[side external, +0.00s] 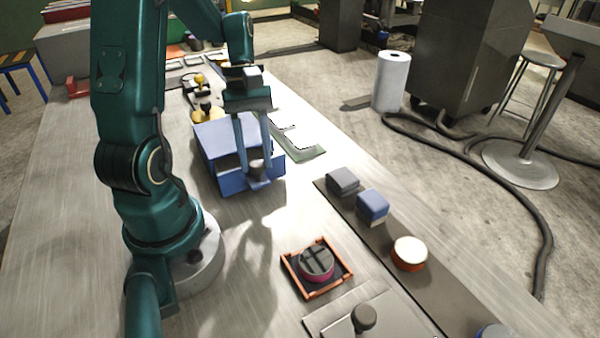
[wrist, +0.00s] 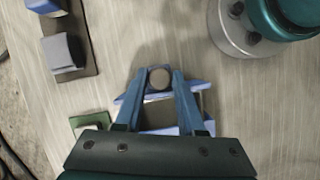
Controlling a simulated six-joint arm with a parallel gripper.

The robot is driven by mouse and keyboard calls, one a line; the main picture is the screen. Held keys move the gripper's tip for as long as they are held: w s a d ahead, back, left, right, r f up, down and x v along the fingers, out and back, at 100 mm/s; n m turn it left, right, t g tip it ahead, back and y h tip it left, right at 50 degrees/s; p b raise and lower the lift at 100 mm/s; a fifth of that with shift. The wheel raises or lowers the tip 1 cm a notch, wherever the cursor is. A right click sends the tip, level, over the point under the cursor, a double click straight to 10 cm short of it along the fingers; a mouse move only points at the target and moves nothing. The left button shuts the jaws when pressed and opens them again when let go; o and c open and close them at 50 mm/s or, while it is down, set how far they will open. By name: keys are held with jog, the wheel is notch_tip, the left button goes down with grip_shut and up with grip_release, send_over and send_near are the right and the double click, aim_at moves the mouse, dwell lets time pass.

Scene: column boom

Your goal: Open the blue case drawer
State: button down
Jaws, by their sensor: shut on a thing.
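The blue case (side external: 222,134) stands on the workbench beside my arm. Its drawer front (side external: 238,184) faces the near side and seems to stand out somewhat from the case body; the fingers partly hide the gap. The drawer has a round dark knob (side external: 256,170), which also shows in the wrist view (wrist: 160,78). My gripper (side external: 254,166) reaches down from above, with its two blue fingers shut on the knob, one on each side. In the wrist view, my gripper (wrist: 159,80) and its palm hide most of the case.
An orange tray (side external: 290,278) with a round dark-topped piece sits in front. A dark strip at right carries a grey block (side external: 342,181), a blue block (side external: 372,207) and an orange, white-topped cylinder (side external: 408,254). Bare bench lies between drawer and tray.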

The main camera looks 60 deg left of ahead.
jog(key=d, duration=0.6)
jog(key=shift+d, duration=0.15)
jog(key=c, duration=0.5)
grip_release()
jog(key=v, duration=0.5)
jog(key=shift+r, duration=0.1)
